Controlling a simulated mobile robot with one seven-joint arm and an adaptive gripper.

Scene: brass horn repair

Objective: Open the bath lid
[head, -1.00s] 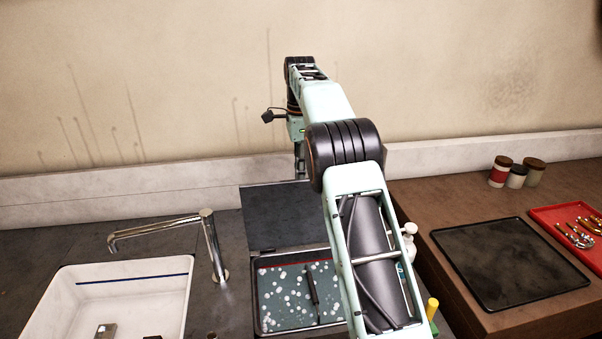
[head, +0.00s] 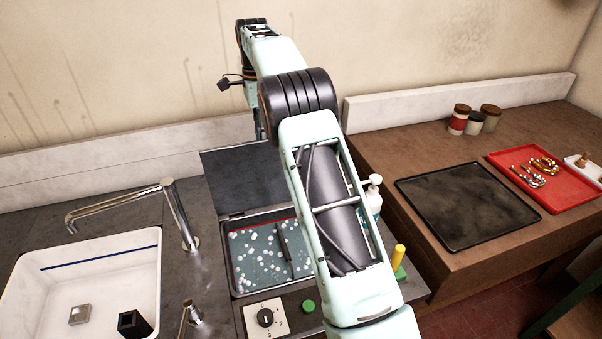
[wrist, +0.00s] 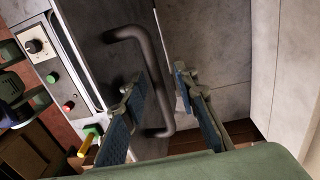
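The bath (head: 265,250) is a metal-rimmed tank with blue-green liquid and white bubbles, set in the counter. Its dark grey lid (head: 243,178) stands raised at the back edge, so the bath is open. In the wrist view a dark panel that looks like the lid (wrist: 112,65) carries a dark loop handle (wrist: 155,85). My gripper (wrist: 158,80) has its two blue-padded fingers apart, one on each side of the handle's bar; I cannot tell whether either touches it. In the head view my fingers are hidden behind the lid and arm.
A white sink (head: 90,285) and tap (head: 180,215) are left of the bath. A dial (head: 265,317) and green button (head: 308,306) are in front. A soap bottle (head: 373,195) stands right of it. A black mat (head: 465,205) and red tray (head: 575,190) lie on the brown bench.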

